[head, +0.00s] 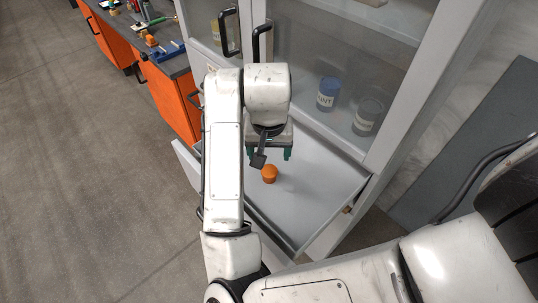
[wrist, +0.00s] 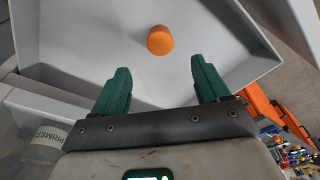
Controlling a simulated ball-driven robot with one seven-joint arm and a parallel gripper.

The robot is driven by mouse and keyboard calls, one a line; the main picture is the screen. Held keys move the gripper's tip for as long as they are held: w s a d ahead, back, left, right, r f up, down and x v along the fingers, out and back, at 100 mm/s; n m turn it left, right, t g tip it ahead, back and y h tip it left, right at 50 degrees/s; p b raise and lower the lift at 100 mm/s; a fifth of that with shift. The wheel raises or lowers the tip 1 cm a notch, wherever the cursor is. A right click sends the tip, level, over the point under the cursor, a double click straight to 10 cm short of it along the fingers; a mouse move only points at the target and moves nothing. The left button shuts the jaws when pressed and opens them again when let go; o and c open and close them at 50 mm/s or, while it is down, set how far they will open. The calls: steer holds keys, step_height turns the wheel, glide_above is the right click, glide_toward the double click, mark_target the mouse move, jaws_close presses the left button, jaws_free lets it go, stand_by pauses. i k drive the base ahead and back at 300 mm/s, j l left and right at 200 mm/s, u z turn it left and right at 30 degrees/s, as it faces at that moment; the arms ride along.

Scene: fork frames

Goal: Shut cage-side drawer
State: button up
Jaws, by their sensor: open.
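A white drawer (head: 310,190) is pulled out at the foot of a glass-doored cabinet. An orange round object (head: 269,174) lies on its floor. My gripper (head: 270,156) is above the drawer, near its cabinet side, with its green fingers apart and nothing between them. In the wrist view the drawer (wrist: 90,35) fills the upper part, with the orange object (wrist: 160,40) beyond my open gripper (wrist: 160,72). My arm hides part of the drawer's left side in the head view. I cannot tell whether the fingers touch the drawer.
The cabinet holds a blue-topped can (head: 327,94) and a grey can (head: 366,115) behind glass. Black door handles (head: 229,31) stick out above. An orange workbench (head: 172,98) with tools stands at the back left. The grey floor (head: 85,170) at left is clear.

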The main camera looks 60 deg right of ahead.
mark_target(310, 189)
steer(key=k, duration=1)
